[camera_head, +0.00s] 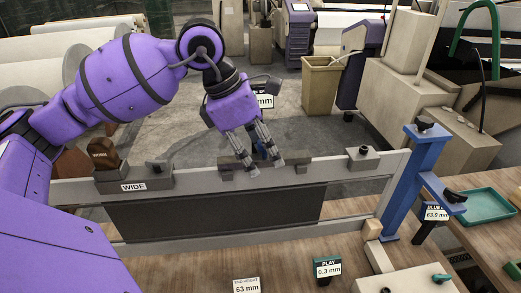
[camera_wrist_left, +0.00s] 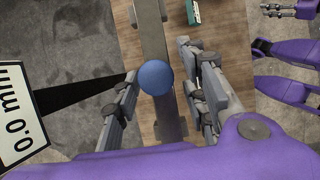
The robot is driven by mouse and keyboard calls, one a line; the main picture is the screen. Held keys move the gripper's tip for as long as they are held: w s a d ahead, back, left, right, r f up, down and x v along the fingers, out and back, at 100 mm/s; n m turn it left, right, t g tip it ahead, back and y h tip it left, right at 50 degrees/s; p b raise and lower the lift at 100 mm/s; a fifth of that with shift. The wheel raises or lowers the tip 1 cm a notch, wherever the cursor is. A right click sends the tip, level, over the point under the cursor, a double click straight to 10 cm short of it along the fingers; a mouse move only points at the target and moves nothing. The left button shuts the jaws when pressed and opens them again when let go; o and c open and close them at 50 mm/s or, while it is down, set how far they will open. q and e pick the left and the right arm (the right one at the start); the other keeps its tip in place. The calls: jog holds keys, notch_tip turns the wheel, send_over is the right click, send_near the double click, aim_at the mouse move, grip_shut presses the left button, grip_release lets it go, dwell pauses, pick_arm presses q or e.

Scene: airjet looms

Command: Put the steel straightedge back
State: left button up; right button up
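A long grey metal bar (camera_head: 215,180) runs across the head view above a dark panel. I cannot tell whether this bar is the steel straightedge, and no separate straightedge is clear. My left gripper (camera_head: 266,169) is over the middle of the bar, pointing down. That gripper (camera_wrist_left: 160,100) is open and holds nothing. Purple parts and grey fingers, seemingly my right arm, show at the right edge of the left wrist view; their opening is unclear.
A block marked WIDE (camera_head: 133,182) stands on the left of the bar, and a blue post (camera_head: 405,185) is at its right end. A PLAY readout (camera_head: 327,268) stands on the wooden bench in front. A green tray (camera_head: 483,205) lies at the right.

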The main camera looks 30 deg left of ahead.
pick_arm(q)
jog(key=v, duration=0.7)
jog(key=shift+s+d+r+b, duration=0.1)
jog(key=shift+s+r+b, duration=0.1)
jog(key=shift+r+b, duration=0.2)
